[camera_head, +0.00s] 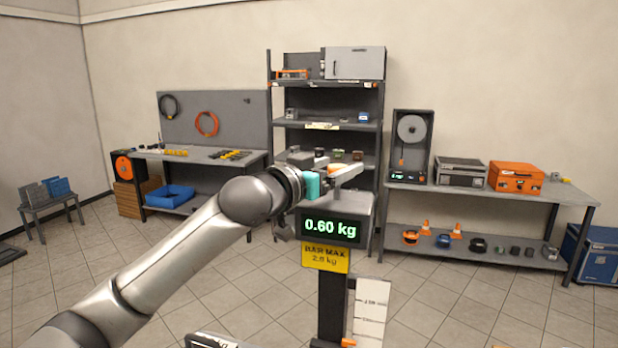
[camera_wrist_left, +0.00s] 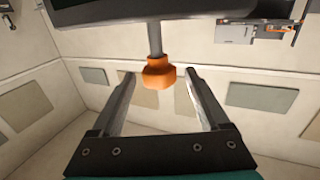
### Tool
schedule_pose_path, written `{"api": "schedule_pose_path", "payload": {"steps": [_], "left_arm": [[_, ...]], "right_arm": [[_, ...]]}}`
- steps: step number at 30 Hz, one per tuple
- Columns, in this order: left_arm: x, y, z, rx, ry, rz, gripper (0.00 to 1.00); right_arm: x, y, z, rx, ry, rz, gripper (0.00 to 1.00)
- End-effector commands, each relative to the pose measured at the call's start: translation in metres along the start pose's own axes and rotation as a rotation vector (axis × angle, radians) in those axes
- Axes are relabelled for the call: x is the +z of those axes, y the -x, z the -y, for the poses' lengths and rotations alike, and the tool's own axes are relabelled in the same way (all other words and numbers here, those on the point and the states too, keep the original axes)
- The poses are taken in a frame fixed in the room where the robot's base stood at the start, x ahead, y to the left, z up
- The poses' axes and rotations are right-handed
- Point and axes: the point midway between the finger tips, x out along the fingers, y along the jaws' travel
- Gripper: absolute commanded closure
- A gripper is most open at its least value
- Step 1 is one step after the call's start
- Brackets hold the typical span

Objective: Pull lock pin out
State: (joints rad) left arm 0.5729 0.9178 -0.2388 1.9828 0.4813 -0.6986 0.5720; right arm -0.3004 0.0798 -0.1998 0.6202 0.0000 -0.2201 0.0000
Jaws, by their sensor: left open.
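In the left wrist view an orange knob (camera_wrist_left: 158,72) sits on the end of a grey shaft (camera_wrist_left: 155,38) that comes out of a dark block (camera_wrist_left: 130,10); I take it for the lock pin. My left gripper (camera_wrist_left: 160,82) is open, with one finger on each side of the knob and visible gaps between. Whether the fingertips reach the knob in depth is hard to tell. In the head view my left gripper (camera_head: 338,174) is at the top of a stand with a display (camera_head: 333,228) reading 0.60 kg. A bit of orange shows between its fingers. The right gripper is not seen.
A yellow sign (camera_head: 325,258) reading BAR MAX hangs under the display, above a dark post (camera_head: 331,300). A white marked plate (camera_head: 371,312) is beside the post. A shelf rack (camera_head: 325,86) and workbenches stand behind. The tiled floor is mostly clear.

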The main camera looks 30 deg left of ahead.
Motion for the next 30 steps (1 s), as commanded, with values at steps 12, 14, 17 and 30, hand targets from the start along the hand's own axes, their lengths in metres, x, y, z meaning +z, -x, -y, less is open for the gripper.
{"api": "schedule_pose_path", "payload": {"steps": [12, 14, 17, 30], "left_arm": [[0.004, 0.062, 0.0, 0.0, -0.004, 0.003, 0.22], [0.004, 0.07, -0.001, 0.001, -0.006, 0.003, 0.22], [0.004, 0.081, 0.0, -0.001, -0.003, 0.002, 0.22], [0.003, 0.12, -0.001, 0.001, -0.004, 0.001, 0.22]], "right_arm": [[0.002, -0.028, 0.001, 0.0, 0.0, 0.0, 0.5], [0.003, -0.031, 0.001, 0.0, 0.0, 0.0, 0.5], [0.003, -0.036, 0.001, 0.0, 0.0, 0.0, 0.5], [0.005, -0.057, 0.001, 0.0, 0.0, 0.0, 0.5]]}}
